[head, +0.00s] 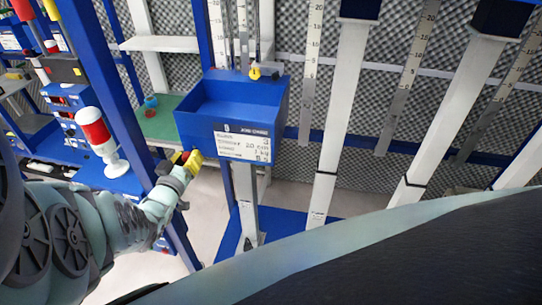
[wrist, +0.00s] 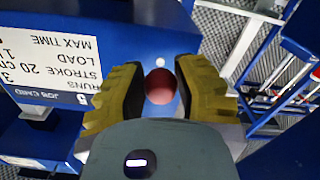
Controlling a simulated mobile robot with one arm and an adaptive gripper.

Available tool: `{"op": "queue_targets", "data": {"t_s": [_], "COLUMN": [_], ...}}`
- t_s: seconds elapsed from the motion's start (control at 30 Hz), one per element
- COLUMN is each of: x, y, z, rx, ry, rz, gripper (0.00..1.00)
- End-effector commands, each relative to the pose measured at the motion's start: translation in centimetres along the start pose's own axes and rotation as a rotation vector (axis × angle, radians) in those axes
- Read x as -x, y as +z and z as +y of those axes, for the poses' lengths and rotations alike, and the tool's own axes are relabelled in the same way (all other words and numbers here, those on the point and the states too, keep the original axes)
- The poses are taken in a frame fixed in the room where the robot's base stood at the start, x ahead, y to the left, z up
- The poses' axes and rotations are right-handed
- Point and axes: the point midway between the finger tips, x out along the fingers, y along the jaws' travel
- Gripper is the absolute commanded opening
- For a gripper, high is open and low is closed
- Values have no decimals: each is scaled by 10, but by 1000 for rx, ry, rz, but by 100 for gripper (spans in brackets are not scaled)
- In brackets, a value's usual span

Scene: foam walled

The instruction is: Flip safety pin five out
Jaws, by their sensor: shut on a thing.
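My gripper (head: 187,160) has yellow ridged fingers and is at the lower left of the blue box (head: 232,117) in the head view. In the wrist view my gripper (wrist: 161,88) is shut on a round red knob (wrist: 160,86), one finger on each side. The knob stands in front of a blue face with a small white dot just above it.
The box bears a white job card (head: 242,143), upside down in the wrist view (wrist: 50,60). A blue post (head: 130,120) and a red-and-white beacon (head: 97,135) stand left of the box. White columns and rulers (head: 406,75) stand to the right.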

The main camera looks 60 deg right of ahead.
Motion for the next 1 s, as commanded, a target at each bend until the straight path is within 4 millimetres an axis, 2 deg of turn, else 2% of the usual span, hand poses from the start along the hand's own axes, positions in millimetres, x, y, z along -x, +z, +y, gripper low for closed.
{"op": "queue_targets", "data": {"t_s": [0.17, 0.43, 0.67, 0.7, 1.0], "x": [1, 34, 35, 35, 34], "y": [0, -2, 0, 0, 0], "z": [0, 0, 0, 0, -1], "rx": [0, 1, 0, 0, 0], "ry": [0, -4, -1, -1, -2], "rz": [-2, -3, 1, 1, 0], "gripper": [0, 0, 0, 33, 62]}}
